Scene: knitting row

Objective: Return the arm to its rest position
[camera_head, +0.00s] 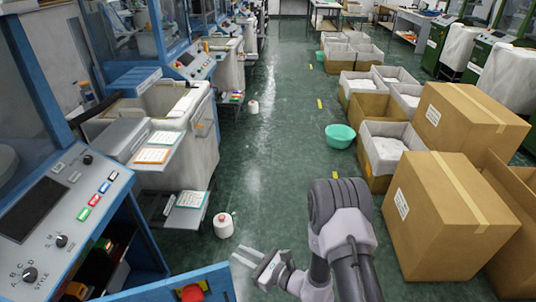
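My arm (340,222) rises at the bottom centre, bent over, with a dark grey and light grey link. My gripper (237,253) points left near the bottom edge, left of the arm. Its two pale fingers show a gap between them, with nothing seen in it. A white yarn cone (223,225) stands on the floor just beyond the fingers, apart from them in the picture.
A control panel (60,215) and blue door (180,285) are at the left. Large cardboard boxes (445,220) stand close at the right. A green basin (340,136) and another cone (253,106) are farther along the aisle. The green floor (285,130) is mostly clear.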

